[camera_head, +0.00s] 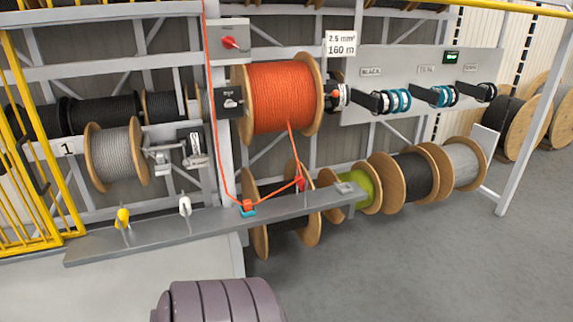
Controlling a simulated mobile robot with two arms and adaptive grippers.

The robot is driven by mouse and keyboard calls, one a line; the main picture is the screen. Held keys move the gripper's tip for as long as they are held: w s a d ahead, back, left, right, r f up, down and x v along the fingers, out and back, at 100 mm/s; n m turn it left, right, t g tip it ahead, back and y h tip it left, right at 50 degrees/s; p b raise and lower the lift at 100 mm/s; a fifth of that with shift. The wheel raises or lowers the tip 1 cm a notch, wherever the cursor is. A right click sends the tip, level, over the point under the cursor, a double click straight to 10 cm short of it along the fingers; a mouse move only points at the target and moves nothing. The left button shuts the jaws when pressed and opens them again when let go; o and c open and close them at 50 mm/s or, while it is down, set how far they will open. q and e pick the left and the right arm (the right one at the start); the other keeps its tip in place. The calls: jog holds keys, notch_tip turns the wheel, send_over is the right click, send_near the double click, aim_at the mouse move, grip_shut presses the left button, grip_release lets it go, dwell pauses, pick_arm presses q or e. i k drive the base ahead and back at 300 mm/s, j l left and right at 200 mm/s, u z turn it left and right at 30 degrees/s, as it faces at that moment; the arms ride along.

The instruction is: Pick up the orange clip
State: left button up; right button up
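Two orange-red pieces are on the grey shelf (215,222). One is a small clip-like piece (300,184) standing upright near the shelf's right part, with the orange cable reaching it. The other is a low orange block (248,205) on a teal base near the middle, also touched by the cable. I cannot tell for certain which is the orange clip. A white clip (185,206) and a yellow clip (123,217) stand farther left on the shelf. Neither of my grippers is in view.
An orange cable reel (283,97) hangs above the shelf. Several reels, including a yellow-green one (361,189), stand behind and right of the shelf end. A yellow barred gate (28,170) is at the left. The grey floor (430,265) at the right is clear.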

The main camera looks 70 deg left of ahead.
aim_at(247, 204)
jog(key=u, duration=2.5)
jog(key=z, duration=0.25)
jog(key=i+j+z, duration=0.1)
jog(key=j+z, duration=0.15)
jog(key=z, duration=0.15)
jog(key=i+j+z, duration=0.1)
jog(key=j+z, duration=0.5)
jog(key=z, duration=0.2)
